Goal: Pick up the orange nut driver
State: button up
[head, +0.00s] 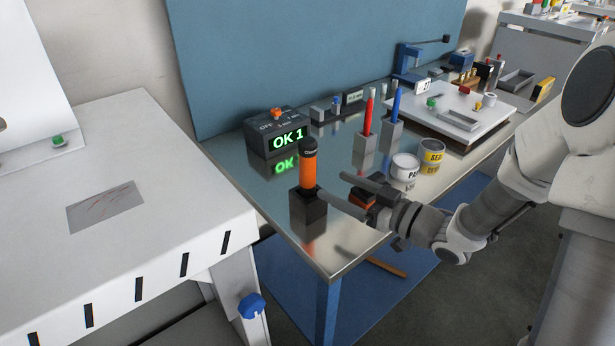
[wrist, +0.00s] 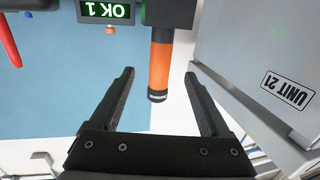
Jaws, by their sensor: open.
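The orange nut driver (head: 308,174) stands upright in a black block holder (head: 308,210) near the front left corner of the metal-topped bench. Its handle is orange with a black cap on top. My gripper (head: 334,187) is open and empty, just right of the driver, with its fingers pointing towards it. In the wrist view, which looks upside down, the driver (wrist: 160,68) appears between the two open fingers (wrist: 160,76), slightly beyond their tips. The holder (wrist: 173,13) shows at the top edge. The fingers do not appear to touch the driver. The driver's lower end is hidden in the holder.
A display box reading OK 1 (head: 272,136) stands behind the driver. Red (head: 369,113) and blue (head: 395,106) drivers stand in grey holders farther back. Two labelled cans (head: 405,168) are to the right. A white table (head: 120,225) lies to the left.

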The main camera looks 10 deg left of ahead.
aim_at(314, 176)
jog(key=x, duration=0.6)
jog(key=shift+w+a, duration=0.15)
jog(key=shift+a, duration=0.1)
jog(key=shift+x, duration=2.65)
jog(key=shift+r, duration=0.3)
grip_shut()
